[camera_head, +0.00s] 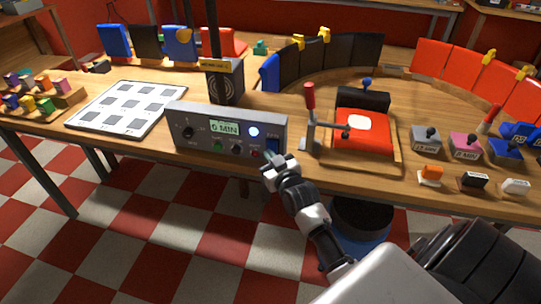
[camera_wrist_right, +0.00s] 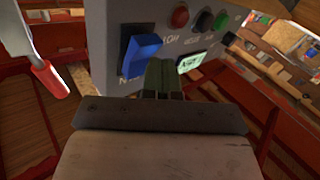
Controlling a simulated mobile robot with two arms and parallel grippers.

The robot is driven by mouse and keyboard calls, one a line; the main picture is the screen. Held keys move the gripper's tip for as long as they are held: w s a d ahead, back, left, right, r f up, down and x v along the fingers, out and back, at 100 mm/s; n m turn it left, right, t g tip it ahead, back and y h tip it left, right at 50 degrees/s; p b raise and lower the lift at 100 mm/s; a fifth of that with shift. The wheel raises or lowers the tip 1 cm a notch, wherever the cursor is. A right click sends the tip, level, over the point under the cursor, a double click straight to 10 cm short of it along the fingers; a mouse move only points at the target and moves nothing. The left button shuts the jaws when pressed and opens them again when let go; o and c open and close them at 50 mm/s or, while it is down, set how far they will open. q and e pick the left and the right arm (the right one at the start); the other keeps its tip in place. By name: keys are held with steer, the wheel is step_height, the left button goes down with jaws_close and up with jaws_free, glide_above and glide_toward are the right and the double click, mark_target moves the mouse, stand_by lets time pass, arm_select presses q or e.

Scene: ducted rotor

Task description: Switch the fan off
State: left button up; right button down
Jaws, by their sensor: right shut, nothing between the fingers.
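A grey control box (camera_head: 228,130) stands at the table's front edge. Its panel has a display reading 0 MIN (camera_head: 225,128), knobs, small buttons and a lit blue-white lamp (camera_head: 253,132). A blue rocker switch (camera_head: 273,145) sits at the panel's right end, partly hidden by my gripper. In the right wrist view the blue switch (camera_wrist_right: 142,54) stands out large, with lettering around it; I cannot tell its position for sure. My right gripper (camera_head: 270,157) is shut and empty; its fingertips (camera_wrist_right: 163,72) are right beside the switch, contact unclear. My left gripper is out of view.
A red-handled lever (camera_head: 310,110) and a red block on a wooden tray (camera_head: 370,162) stand right of the box. A white grid board (camera_head: 128,108) lies to the left. A black column (camera_head: 226,88) rises behind. Small coloured blocks stand at the right.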

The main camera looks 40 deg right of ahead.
steer(key=shift+w+d+f, duration=0.15)
steer(key=shift+w+d, duration=0.1)
stand_by(0.3)
steer(key=shift+d+b, duration=0.25)
steer(key=shift+b, duration=0.1)
stand_by(0.8)
steer(key=shift+a+r+p, duration=0.2)
steer(key=shift+p, duration=0.3)
steer(key=shift+s+a+p, duration=0.4)
